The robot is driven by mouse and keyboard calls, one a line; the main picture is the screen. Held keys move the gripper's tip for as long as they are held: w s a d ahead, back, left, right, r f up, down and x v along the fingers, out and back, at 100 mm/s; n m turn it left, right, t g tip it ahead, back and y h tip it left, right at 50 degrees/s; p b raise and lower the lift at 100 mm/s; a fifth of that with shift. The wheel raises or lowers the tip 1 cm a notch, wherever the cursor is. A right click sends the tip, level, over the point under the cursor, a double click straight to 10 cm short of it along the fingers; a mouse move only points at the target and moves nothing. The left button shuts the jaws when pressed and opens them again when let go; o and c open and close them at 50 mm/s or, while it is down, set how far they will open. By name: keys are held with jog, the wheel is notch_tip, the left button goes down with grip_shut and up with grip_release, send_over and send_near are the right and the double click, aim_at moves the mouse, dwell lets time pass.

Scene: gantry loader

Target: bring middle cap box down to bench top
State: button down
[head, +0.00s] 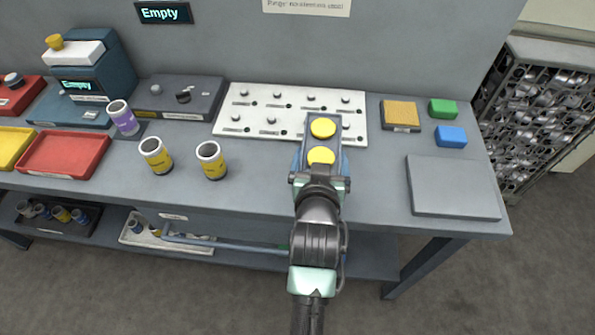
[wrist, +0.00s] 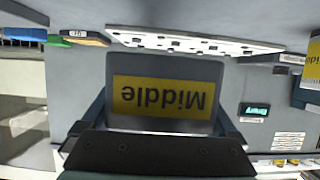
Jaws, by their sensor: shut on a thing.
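The middle cap box (head: 323,143) is a grey box with two round yellow caps on top. Its yellow label reading "Middle" shows upside down in the wrist view (wrist: 164,98). My gripper (head: 320,180) is shut on the box, with a finger along each side. In the head view the box appears over the bench top (head: 255,190), in front of the white peg board. I cannot tell for sure whether its base touches the bench.
The white peg board (head: 290,97) lies behind the box. A grey flat plate (head: 453,187), a blue block (head: 450,136), a green block (head: 443,108) and a cork-topped block (head: 400,114) are to the right. Yellow-labelled cups (head: 211,160) stand left. Bare bench lies between cups and box.

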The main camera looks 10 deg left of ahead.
jog(key=shift+f, duration=3.15)
jog(key=shift+f+b, duration=0.1)
jog(key=shift+b, duration=0.2)
grip_release()
jog(key=shift+f, duration=0.1)
